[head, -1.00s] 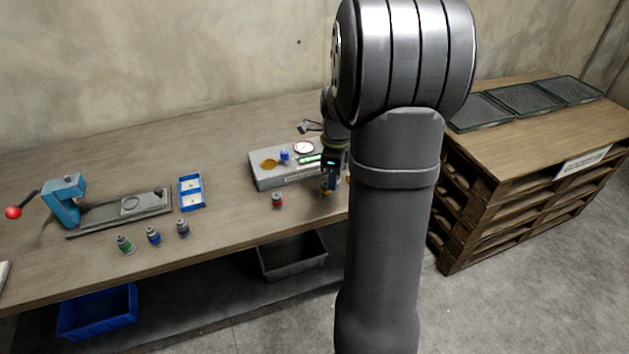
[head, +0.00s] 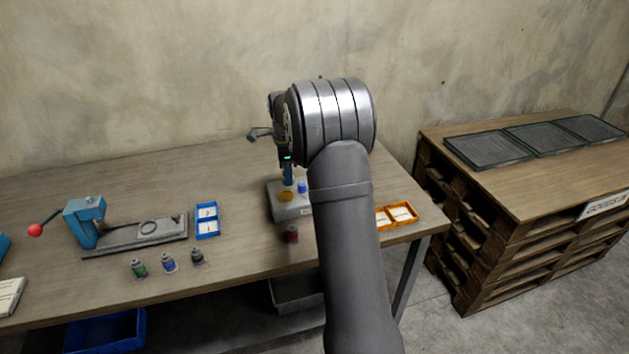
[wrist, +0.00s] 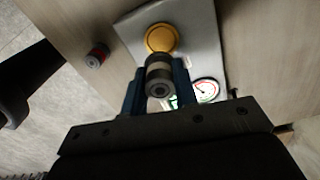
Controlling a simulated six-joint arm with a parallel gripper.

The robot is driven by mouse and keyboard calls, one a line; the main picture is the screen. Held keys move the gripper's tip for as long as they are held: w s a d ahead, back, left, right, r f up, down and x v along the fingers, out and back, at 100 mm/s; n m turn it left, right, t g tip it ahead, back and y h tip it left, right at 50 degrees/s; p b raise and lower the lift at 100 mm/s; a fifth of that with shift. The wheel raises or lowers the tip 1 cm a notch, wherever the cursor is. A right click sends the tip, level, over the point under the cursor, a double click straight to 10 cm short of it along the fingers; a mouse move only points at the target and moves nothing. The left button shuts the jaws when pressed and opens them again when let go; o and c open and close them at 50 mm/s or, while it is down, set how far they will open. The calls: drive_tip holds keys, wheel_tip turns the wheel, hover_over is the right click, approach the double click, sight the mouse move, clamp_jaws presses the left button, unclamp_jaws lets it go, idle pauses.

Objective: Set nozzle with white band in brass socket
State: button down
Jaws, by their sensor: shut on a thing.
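My gripper (wrist: 157,72) is shut on a dark grey nozzle (wrist: 158,86), with a blue finger on each side. A pale band shows near the nozzle's far end. In the wrist view, the round brass socket (wrist: 162,38) lies just beyond the held nozzle, on the grey station (wrist: 204,28). In the head view, my gripper (head: 287,174) is above the station (head: 291,212), close to the brass socket (head: 285,196). The nozzle's lower end is hidden in the wrist view, and I cannot tell its height above the socket.
A pressure gauge (wrist: 206,89) is on the station. A red-banded nozzle (head: 291,233) stands in front; green (head: 138,267), blue (head: 168,262) and grey (head: 197,256) ones stand left. An orange tray (head: 397,215) is at right.

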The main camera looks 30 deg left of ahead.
sight(286, 196)
drive_tip(key=shift+a+f, duration=0.15)
drive_tip(key=shift+a, duration=0.45)
drive_tip(key=shift+f, duration=2.15)
drive_tip(key=shift+s+f, duration=0.1)
drive_tip(key=shift+f, duration=0.3)
drive_tip(key=c, duration=1.1)
unclamp_jaws()
drive_tip(key=shift+o, duration=0.7)
drive_tip(key=o, duration=0.3)
drive_tip(key=shift+r, duration=0.1)
